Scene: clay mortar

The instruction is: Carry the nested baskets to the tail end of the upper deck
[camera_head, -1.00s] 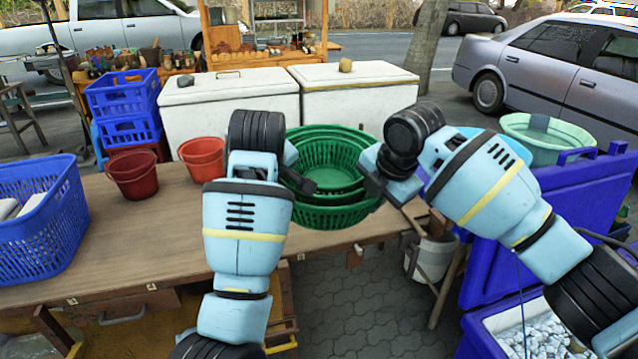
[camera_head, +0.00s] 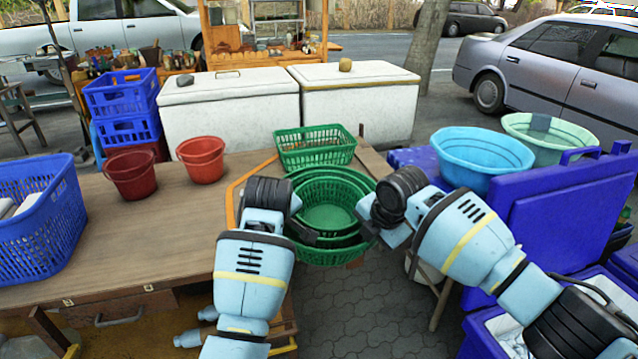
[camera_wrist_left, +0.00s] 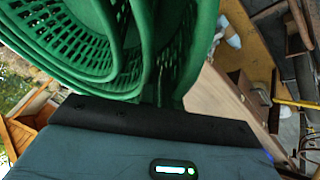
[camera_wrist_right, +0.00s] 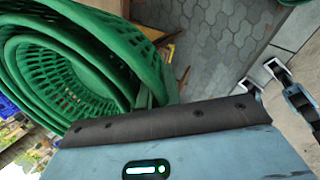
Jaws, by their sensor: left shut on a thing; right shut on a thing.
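The nested green round baskets (camera_head: 327,216) sit one inside another, held level in the air in front of the wooden table's right end. My left gripper (camera_head: 303,234) is shut on their left rim, and my right gripper (camera_head: 369,229) is shut on their right rim. The stacked green rims also fill the upper part of the left wrist view (camera_wrist_left: 75,35) and the left part of the right wrist view (camera_wrist_right: 75,65). The fingertips are mostly hidden in both wrist views. I cannot tell which surface is the upper deck.
A rectangular green basket (camera_head: 314,147) stands just behind the nested baskets. Two red buckets (camera_head: 132,174) (camera_head: 201,159) and a blue basket (camera_head: 40,220) stand on the wooden table (camera_head: 150,240). A light-blue basin (camera_head: 480,150) and blue cooler boxes (camera_head: 560,215) are at right. Paved floor (camera_head: 350,310) lies below.

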